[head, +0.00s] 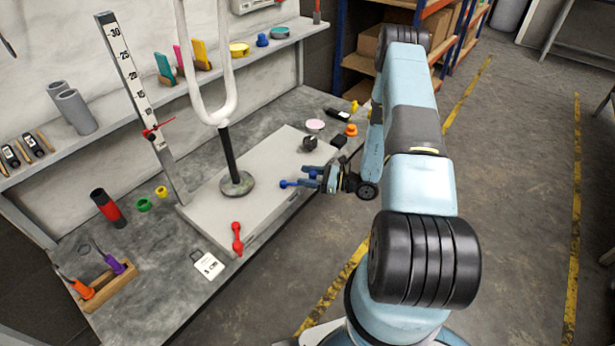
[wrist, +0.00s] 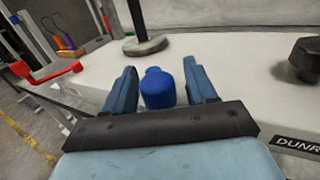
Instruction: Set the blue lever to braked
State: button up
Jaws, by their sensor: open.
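The blue lever (head: 285,184) is at the front right edge of a pale grey base block (head: 200,208) on the bench, in the head view. In the wrist view its rounded blue knob (wrist: 157,88) stands between the two fingers of my gripper (wrist: 160,80), with a gap on each side. In the head view my gripper (head: 309,178) reaches in from the right, at the lever. It is open and not closed on the knob. The lever's arm and pivot are hidden, and I cannot read any position marking.
A red lever (head: 237,239) is on the block's front edge to the left, also in the wrist view (wrist: 50,73). A black post on a round foot (head: 237,184) carries a white fork (head: 222,110). A black knob (head: 310,144) is behind my gripper. The floor at right is clear.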

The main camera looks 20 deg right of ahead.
grip_shut()
dwell(0.4)
